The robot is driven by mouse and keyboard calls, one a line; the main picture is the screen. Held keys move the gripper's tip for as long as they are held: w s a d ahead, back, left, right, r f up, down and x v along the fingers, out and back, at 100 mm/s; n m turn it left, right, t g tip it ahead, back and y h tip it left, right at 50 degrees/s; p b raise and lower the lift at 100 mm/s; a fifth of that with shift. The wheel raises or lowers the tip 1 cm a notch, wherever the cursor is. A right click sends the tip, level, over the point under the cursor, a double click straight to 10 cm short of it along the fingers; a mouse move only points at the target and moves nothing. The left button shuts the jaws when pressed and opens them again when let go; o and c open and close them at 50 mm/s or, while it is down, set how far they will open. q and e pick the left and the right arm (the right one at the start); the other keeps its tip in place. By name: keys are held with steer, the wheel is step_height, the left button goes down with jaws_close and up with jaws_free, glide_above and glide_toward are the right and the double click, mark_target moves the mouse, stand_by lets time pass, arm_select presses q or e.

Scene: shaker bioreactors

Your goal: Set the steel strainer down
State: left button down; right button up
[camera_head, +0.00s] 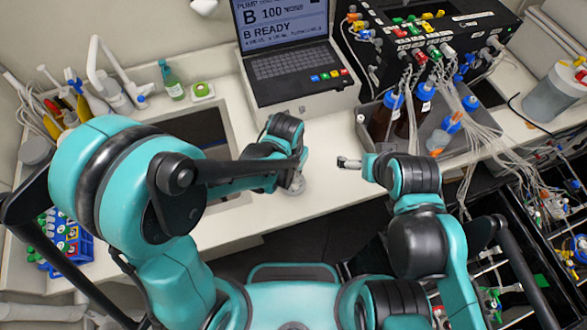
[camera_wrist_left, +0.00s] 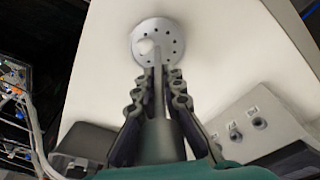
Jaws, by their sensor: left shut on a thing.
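The steel strainer (camera_wrist_left: 172,30) is a round, pale grey disc with small dark holes. A thin stem runs from it back between the fingers of my left gripper (camera_wrist_left: 158,84), which is shut on it. In the head view, my left gripper (camera_head: 297,172) is over the white bench, with the strainer (camera_head: 296,188) just below it, partly hidden by the gripper. The disc is close to the bench top; I cannot tell whether it touches. My right gripper (camera_head: 342,162) is in front of the laptop unit, apart from the strainer, and its fingers are too small to judge.
A laptop unit (camera_head: 300,93) stands behind my left gripper. A grey tray (camera_head: 440,150) with brown bottles and tubing lies to the right. A sink (camera_head: 190,130) is on the left, partly behind my arm. The white bench (camera_head: 320,205) is clear around the strainer.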

arm_select(q)
steer(key=shift+f, duration=0.25)
steer(key=c, duration=1.6)
jaws_free()
steer(key=shift+c, duration=0.2)
steer(key=shift+r, duration=0.1)
steer(key=shift+r, duration=0.25)
steer(key=r+p, duration=0.1)
steer(key=r, duration=0.3)
steer(key=s+r+p, duration=0.1)
steer(key=r, duration=0.2)
steer(key=r+p, duration=0.1)
steer(key=r, duration=0.3)
steer(key=shift+s+a+r, duration=0.3)
steer(key=shift+a+r, duration=0.05)
steer(key=shift+a, duration=0.05)
steer(key=s+a+r+n+t, duration=0.2)
steer(key=a+r, duration=0.1)
steer(key=a, duration=0.5)
steer(key=s+a+r+n+t, duration=0.2)
steer(key=a+r+n+t, duration=0.1)
steer(key=a, duration=0.6)
steer(key=shift+a+r+t+y, duration=0.2)
steer(key=shift+r+t+y, duration=0.1)
steer(key=shift+r+y, duration=0.15)
